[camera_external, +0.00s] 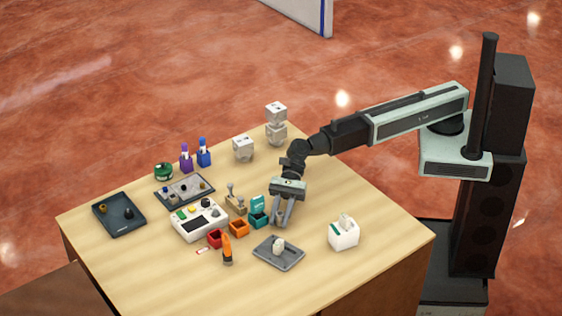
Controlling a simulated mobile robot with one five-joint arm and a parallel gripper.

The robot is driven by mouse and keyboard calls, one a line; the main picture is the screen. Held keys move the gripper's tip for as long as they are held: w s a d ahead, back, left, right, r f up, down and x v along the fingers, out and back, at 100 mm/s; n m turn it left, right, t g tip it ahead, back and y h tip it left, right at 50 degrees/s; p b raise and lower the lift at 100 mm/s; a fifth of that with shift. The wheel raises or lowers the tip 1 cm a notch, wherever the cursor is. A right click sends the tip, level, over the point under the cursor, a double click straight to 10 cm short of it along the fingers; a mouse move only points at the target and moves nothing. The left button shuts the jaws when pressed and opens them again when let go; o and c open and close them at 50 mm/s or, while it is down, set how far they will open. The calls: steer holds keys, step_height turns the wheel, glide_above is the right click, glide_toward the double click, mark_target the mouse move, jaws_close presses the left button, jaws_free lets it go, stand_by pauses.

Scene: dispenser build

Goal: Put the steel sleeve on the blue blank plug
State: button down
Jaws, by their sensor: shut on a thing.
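My gripper (279,220) points down over the table, right of the teal bin (259,216) and behind the grey dish (292,262). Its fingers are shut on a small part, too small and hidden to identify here. I cannot pick out the steel sleeve for certain. I cannot pick out the blue blank plug either. Small parts lie in the grey parts tray (170,196) and in the dark tray (125,224), but their kinds are not clear.
A white panel device (200,219), a red bin (215,239), an orange bin (239,228) and an orange tool (227,250) stand left of my gripper. A white box (343,234) stands right. Bottles and white cubes (243,149) stand behind. The front right table is clear.

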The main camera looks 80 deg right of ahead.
steer(key=shift+f, duration=0.25)
steer(key=c, duration=1.5)
jaws_free()
steer(key=shift+r, duration=0.1)
steer(key=shift+o, duration=0.2)
steer(key=shift+r+p, duration=0.25)
steer(key=shift+p, duration=0.1)
steer(key=p+v, duration=0.4)
steer(key=v, duration=0.7)
steer(key=shift+d, duration=0.3)
steer(key=shift+o, duration=0.3)
steer(key=shift+d, duration=0.2)
